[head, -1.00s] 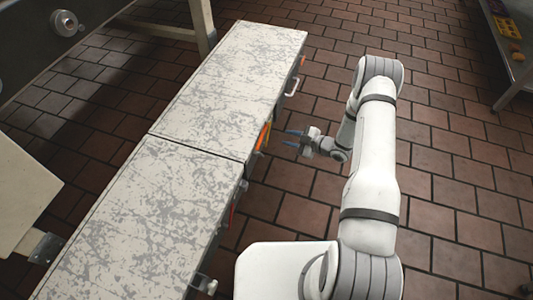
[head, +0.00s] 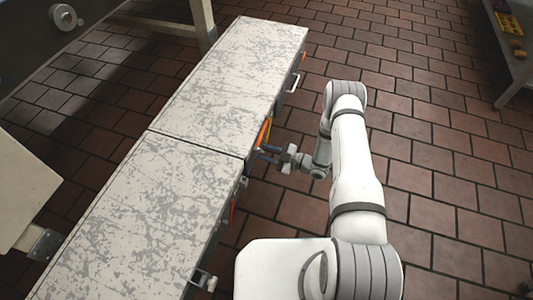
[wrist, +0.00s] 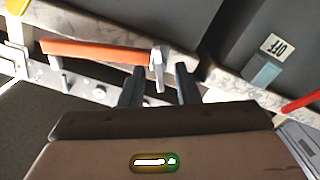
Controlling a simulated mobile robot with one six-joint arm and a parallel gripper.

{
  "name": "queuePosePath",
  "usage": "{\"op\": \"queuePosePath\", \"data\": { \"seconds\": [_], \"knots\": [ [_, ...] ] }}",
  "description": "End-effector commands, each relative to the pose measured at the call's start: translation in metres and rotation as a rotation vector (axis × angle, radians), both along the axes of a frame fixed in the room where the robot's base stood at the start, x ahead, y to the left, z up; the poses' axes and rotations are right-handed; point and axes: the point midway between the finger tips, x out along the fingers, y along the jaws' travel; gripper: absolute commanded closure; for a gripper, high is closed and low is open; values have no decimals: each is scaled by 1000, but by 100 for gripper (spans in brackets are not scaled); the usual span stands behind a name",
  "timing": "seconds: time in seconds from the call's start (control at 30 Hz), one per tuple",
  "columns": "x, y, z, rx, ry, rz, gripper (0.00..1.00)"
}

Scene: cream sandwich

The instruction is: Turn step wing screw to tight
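A small pale metal piece (wrist: 157,68), which looks like the wing screw, stands upright at the right end of an orange bar (wrist: 100,50) in the wrist view. My gripper (wrist: 159,76) is open, with its two dark fingers apart on either side of this piece. A gap shows on each side, and I cannot tell how deep the piece sits between the fingertips. In the head view my gripper (head: 262,154) is at the side of the long bench (head: 185,190), close to an orange strip (head: 265,131). The screw cannot be made out there.
A red bar (wrist: 302,103) is at right. A metal handle (head: 294,83) projects from the bench side. Tiled floor (head: 450,190) right of my arm is clear.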

Motion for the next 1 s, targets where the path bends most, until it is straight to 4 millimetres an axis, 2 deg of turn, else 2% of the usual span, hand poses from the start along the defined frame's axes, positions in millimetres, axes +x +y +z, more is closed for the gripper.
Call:
{"op": "queuePosePath", "data": {
  "seconds": [0.3, 0.67, 1.0],
  "knots": [
    [1, 2, 0, 0, 0, -1, 72],
    [1, 2, 0, -1, 0, -2, 100],
    [1, 2, 0, 9, 27, -1, 100]
  ]
}}
